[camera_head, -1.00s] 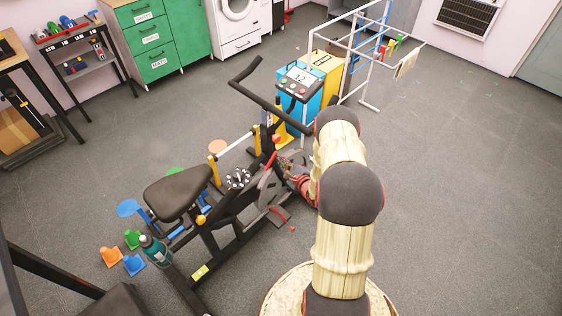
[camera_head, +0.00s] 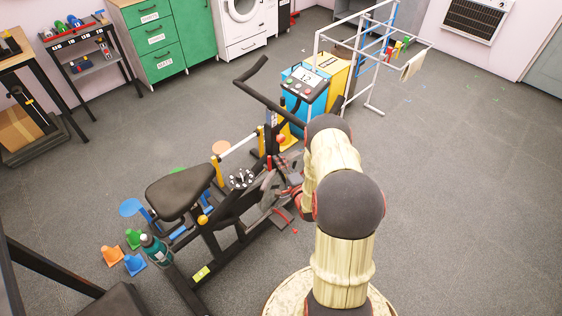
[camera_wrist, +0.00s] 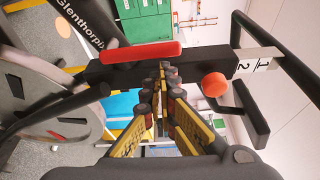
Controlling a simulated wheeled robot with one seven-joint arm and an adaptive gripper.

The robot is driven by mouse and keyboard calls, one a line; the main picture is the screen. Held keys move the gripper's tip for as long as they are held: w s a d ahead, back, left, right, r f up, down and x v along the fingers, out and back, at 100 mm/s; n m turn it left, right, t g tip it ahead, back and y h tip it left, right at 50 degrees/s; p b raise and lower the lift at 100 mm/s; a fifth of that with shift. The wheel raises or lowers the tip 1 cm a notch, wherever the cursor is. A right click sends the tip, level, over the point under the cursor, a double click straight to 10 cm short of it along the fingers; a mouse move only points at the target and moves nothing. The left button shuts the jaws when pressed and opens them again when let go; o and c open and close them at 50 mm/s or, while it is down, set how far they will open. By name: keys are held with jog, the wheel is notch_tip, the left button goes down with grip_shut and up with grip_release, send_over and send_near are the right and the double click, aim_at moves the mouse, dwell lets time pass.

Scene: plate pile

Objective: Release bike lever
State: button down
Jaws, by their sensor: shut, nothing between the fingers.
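The black exercise bike (camera_head: 180,194) stands on the grey floor, left of my arm. In the wrist view, a red bar-shaped handle (camera_wrist: 140,52) lies along a black frame tube (camera_wrist: 118,72). I cannot tell for certain which is the lever. My gripper (camera_wrist: 163,70) is shut and empty. Its fingertips appear over the tube, between the handle and the knob; contact cannot be made out. In the head view my arm hides most of the gripper.
The bike's grey flywheel (camera_wrist: 35,105) is close on the left in the wrist view. A teal bottle (camera_head: 156,250) and small cones (camera_head: 134,263) are near the bike's rear. Floor on the right is clear.

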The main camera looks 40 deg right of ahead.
jog(key=shift+a+r, duration=0.2)
jog(key=shift+a, duration=0.05)
dwell(0.4)
